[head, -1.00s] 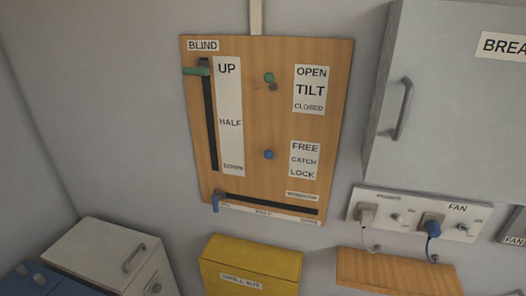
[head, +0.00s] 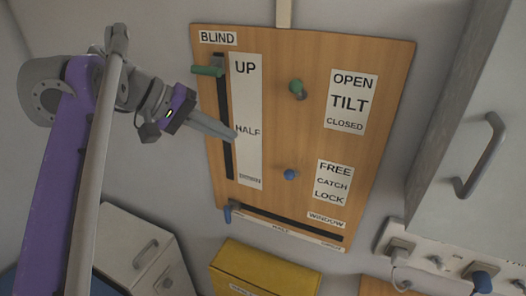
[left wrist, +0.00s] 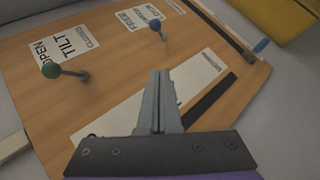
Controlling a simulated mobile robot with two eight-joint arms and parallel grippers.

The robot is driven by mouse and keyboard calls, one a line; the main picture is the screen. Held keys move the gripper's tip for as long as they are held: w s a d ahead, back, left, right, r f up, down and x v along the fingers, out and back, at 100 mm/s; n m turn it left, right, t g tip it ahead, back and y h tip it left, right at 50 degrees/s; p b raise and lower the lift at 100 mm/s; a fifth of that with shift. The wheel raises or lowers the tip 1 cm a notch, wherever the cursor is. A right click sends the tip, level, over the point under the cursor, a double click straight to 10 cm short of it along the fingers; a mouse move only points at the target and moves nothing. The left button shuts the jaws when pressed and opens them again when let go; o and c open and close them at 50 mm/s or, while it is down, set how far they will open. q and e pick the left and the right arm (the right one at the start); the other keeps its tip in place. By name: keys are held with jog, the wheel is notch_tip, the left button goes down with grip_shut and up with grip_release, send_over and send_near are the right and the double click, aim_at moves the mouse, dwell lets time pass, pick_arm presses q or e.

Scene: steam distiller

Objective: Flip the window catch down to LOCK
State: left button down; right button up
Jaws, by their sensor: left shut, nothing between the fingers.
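The window catch is a small blue knob (head: 290,174) on a short stalk on the wooden panel (head: 300,60). It sits left of the FREE / CATCH / LOCK label (head: 333,183), about level with its upper half. The knob (left wrist: 155,24) also shows in the left wrist view, beyond the fingertips. I cannot tell its exact setting. My left gripper (head: 234,134) is shut and empty in front of the HALF mark of the blind strip, up and left of the catch and apart from it. It also shows in the left wrist view (left wrist: 160,75). My right gripper is not in view.
A green tilt knob (head: 297,87) is above the catch. The green blind handle (head: 207,71) is at the top of its slot. A blue window handle (head: 228,213) is at the left end of the lower slot. A grey cabinet (head: 450,110) stands out at right.

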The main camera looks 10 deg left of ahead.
aim_at(289, 175)
pick_arm(q)
jog(key=shift+s+a+r, duration=0.1)
jog(key=shift+s+r, duration=0.1)
jog(key=shift+r, duration=0.15)
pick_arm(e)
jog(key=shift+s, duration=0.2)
pick_arm(q)
jog(key=s+d+b+x, duration=0.1)
jog(key=s+x, duration=0.1)
jog(key=x, duration=1.1)
jog(key=shift+s, duration=0.35)
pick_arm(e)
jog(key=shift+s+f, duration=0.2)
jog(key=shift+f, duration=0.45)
pick_arm(q)
jog(key=shift+f, duration=0.1)
jog(key=shift+f, duration=0.1)
